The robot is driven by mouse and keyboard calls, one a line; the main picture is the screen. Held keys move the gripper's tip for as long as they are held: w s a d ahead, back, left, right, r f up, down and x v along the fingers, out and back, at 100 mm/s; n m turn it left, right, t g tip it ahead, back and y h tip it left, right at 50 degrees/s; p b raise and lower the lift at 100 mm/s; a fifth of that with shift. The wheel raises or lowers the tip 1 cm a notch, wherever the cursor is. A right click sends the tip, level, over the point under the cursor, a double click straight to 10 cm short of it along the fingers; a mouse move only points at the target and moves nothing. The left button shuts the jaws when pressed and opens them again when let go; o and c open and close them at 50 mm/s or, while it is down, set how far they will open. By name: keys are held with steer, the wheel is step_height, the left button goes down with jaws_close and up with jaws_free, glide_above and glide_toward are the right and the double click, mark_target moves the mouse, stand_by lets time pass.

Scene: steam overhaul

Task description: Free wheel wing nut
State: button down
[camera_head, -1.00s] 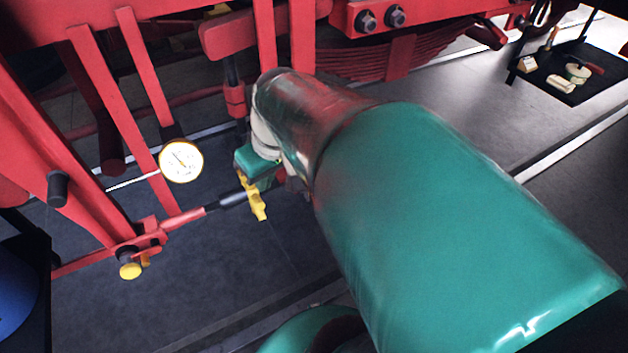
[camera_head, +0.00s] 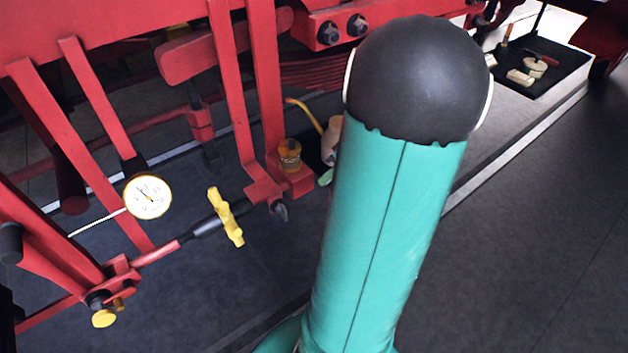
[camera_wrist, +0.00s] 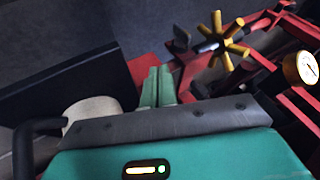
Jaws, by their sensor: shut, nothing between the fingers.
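The yellow wing nut (camera_head: 226,217) sits on a dark threaded section of the red horizontal rod, left of my arm in the head view. In the wrist view it is a yellow star-shaped handle (camera_wrist: 222,42) with several arms, right of and beyond the fingers. My gripper's green fingertips (camera_wrist: 158,84) are shut together and empty, clear of the wing nut. In the head view my arm hides most of the gripper.
A dial gauge (camera_head: 148,195) hangs left of the wing nut, above a yellow knob (camera_head: 103,318). Red frame bars (camera_head: 232,95) and an amber cup (camera_head: 290,157) stand between the wing nut and my arm. A black tray (camera_head: 560,82) with tools lies back right.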

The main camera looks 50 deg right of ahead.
mark_target(283, 212)
steer(key=w+a+f, duration=0.5)
steer(key=a+f, duration=0.1)
steer(key=shift+w+a+f, duration=0.25)
steer(key=shift+a+f, duration=0.1)
